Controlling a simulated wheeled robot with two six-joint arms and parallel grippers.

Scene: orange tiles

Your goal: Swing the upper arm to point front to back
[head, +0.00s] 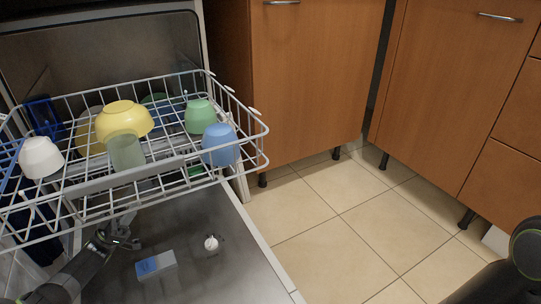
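The upper spray arm cannot be made out; the pulled-out upper rack (262,127) and its dishes cover the area where it could be. My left gripper (122,238) is low at the left, below the front of the rack and above the open dishwasher door (225,270). It is small and dark, and I cannot tell whether its fingers are open or touch anything. My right arm shows only as a dark piece in the bottom right corner; its gripper is out of view.
The rack holds a yellow bowl (124,119), a white cup (40,157), a green cup (199,116), a blue cup (220,144) and a greyish glass (126,152). Wooden cabinets (310,80) stand behind. The tiled floor (335,235) at right is clear.

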